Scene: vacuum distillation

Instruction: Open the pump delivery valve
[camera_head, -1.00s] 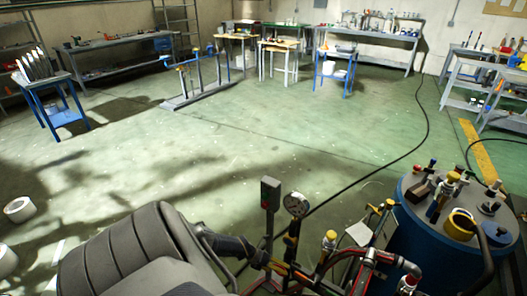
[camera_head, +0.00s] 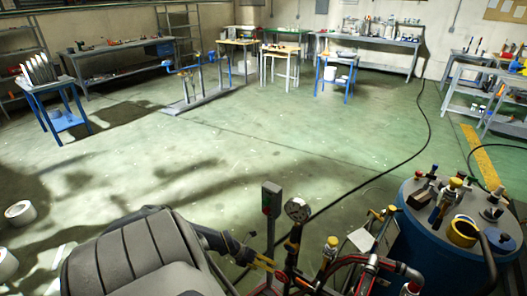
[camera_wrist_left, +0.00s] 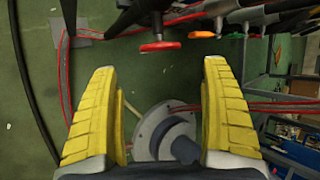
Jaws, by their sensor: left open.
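My left gripper (camera_head: 268,265) reaches in from the left to the pipework at the bottom middle of the head view. In the left wrist view its two yellow fingers (camera_wrist_left: 165,110) are wide apart with nothing between them. A red round handle (camera_wrist_left: 160,46) sits ahead of and above the fingertips, apart from them. An orange handle (camera_wrist_left: 202,34) and a green one (camera_wrist_left: 236,36) are to its right. In the head view a red knob (camera_head: 281,275) is beside the fingertips; contact cannot be told. I cannot tell which handle is the delivery valve. My right gripper is not in view.
A pressure gauge (camera_head: 297,209) and a post with a switch box (camera_head: 271,198) rise close beside the gripper. A yellow-topped fitting (camera_head: 331,243) and red hoses are to the right. A blue tank (camera_head: 440,255) stands at right. Open floor (camera_head: 250,150) lies beyond.

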